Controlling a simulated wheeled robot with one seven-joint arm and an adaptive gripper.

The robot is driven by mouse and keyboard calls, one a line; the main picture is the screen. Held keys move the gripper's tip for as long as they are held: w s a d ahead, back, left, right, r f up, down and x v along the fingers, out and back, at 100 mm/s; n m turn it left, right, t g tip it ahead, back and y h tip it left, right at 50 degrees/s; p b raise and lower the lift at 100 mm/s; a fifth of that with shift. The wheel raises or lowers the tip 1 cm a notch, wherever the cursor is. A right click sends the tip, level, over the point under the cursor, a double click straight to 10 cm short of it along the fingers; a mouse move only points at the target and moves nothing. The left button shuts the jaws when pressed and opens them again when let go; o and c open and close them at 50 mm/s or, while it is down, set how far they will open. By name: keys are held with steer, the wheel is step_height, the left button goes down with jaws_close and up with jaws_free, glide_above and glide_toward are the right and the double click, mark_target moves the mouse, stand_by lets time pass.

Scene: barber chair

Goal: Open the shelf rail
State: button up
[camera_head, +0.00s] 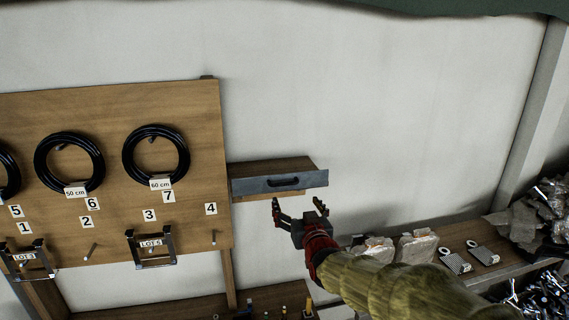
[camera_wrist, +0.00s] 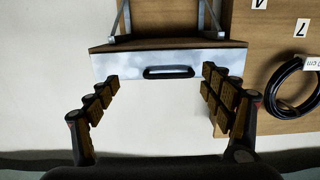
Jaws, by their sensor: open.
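The shelf rail (camera_head: 252,185) is a wooden box-like shelf with a grey metal front and a dark handle (camera_head: 283,182), on the wall right of the wooden board. In the wrist view its metal front (camera_wrist: 120,66) spans the upper middle, with the black slot-shaped handle (camera_wrist: 168,72) at its centre. My gripper (camera_head: 297,205) is open and empty, just below and in front of the shelf rail in the head view. In the wrist view my gripper's fingers (camera_wrist: 160,84) are spread on either side of the handle, apart from it. Whether the fingertips touch the metal front cannot be told.
The wooden board (camera_head: 110,105) at left carries black cable coils (camera_head: 70,163), number labels and metal holders (camera_head: 153,247). A workbench (camera_head: 480,240) with bags and small metal parts runs below right. The white wall above and right of the shelf rail is clear.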

mark_target(285, 184)
steer(key=shift+t+y, duration=0.3)
steer(key=shift+t, duration=0.1)
steer(key=shift+a+r+p+x, duration=0.25)
steer(key=shift+p+x, duration=0.4)
steer(key=shift+x, duration=0.95)
steer(key=shift+a+r+p+x, duration=0.2)
steer(key=shift+r+p+x, duration=0.3)
steer(key=shift+x, duration=1.05)
steer(key=shift+a+r+p+x, duration=0.2)
steer(key=shift+p+x, duration=0.55)
steer(key=shift+x, duration=0.85)
steer(key=shift+s, duration=0.25)
steer(key=shift+c, duration=0.9)
steer(key=c, duration=0.6)
